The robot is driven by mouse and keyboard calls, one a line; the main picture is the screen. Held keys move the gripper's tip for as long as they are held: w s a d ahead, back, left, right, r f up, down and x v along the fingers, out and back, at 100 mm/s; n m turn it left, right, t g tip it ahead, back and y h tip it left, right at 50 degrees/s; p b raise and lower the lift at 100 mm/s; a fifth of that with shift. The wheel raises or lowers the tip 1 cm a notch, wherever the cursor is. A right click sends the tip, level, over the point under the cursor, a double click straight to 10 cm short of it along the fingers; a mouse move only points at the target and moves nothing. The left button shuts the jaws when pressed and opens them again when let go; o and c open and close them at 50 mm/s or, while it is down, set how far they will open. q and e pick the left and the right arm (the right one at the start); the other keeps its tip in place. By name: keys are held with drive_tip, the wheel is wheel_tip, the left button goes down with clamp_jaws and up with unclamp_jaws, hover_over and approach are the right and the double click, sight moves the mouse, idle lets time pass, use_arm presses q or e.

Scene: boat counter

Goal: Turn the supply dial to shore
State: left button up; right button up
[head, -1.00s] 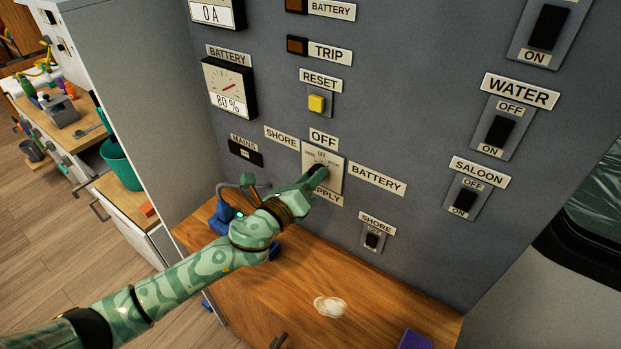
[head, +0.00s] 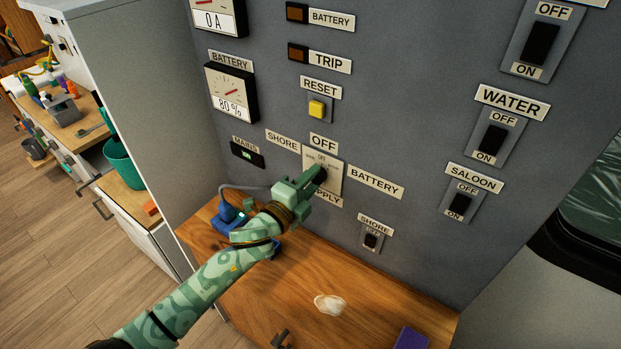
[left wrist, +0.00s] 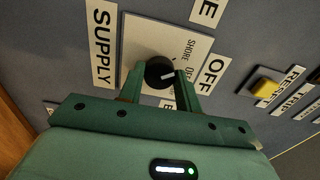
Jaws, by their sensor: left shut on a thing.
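The supply dial (head: 321,174) is a black knob on a cream plate, low on the grey panel. OFF is above it, SHORE to its left and BATTERY to its right. My left gripper (head: 318,178) reaches it from lower left and is shut on the knob. In the left wrist view the knob (left wrist: 158,73) sits between the green fingers (left wrist: 158,82). Its white mark points right, roughly toward OFF and slightly to the SHORE side; a finger crowds that side. The SUPPLY label is partly hidden in the head view. My right gripper is out of view.
The MAINS indicator (head: 247,154) shows green. A yellow RESET button (head: 317,108) is above the dial, and a small SHORE switch (head: 371,241) is below right. The wooden counter (head: 290,290) holds a blue plug-like item (head: 228,212) and a pale patch (head: 330,306).

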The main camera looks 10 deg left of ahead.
use_arm(q)
drive_tip(key=shift+n+p, duration=0.35)
drive_tip(key=shift+n, duration=0.65)
drive_tip(key=o, duration=1)
drive_tip(key=b+v, duration=0.1)
drive_tip(key=v, duration=1.5)
drive_tip(key=shift+s+a+f, duration=0.1)
drive_tip(key=shift+s, duration=0.05)
